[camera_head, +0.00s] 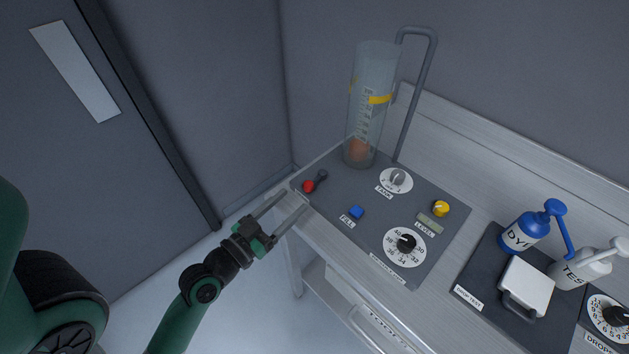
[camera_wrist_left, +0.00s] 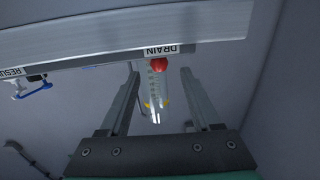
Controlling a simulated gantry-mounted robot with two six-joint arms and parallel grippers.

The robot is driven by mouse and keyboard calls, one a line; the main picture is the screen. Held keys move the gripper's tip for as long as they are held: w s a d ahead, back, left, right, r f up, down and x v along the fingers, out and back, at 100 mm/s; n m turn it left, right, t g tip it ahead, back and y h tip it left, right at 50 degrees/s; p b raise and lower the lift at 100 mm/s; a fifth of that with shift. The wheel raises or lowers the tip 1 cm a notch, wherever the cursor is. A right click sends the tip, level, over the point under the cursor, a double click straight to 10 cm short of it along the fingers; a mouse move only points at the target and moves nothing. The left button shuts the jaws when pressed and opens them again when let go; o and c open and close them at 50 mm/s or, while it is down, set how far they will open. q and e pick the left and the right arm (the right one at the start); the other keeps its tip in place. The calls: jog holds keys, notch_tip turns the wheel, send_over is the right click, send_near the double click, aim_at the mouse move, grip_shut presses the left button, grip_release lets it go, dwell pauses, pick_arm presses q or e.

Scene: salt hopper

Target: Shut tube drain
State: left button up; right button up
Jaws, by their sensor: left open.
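The clear tube (camera_head: 371,105) stands upright at the back left of the dark panel, with yellow marks and an orange item near its bottom. The drain lever (camera_head: 314,182), black with a red knob, sits at the panel's left corner in front of the tube. In the left wrist view the red knob (camera_wrist_left: 158,65) shows by the DRAIN label, between the fingers. My left gripper (camera_head: 280,209) is open and empty, just short of the counter's left edge and apart from the lever. My right gripper is in neither view.
The panel also holds a blue FILL button (camera_head: 356,212), a TANK dial (camera_head: 396,181), a yellow LEVEL knob (camera_head: 441,208) and a numbered dial (camera_head: 404,246). Blue (camera_head: 525,232) and white (camera_head: 585,268) bottles stand at right. Floor left of the counter is free.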

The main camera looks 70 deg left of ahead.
aim_at(307, 188)
pick_arm(q)
jog(key=x, duration=0.9)
jog(key=shift+w, duration=0.2)
grip_shut()
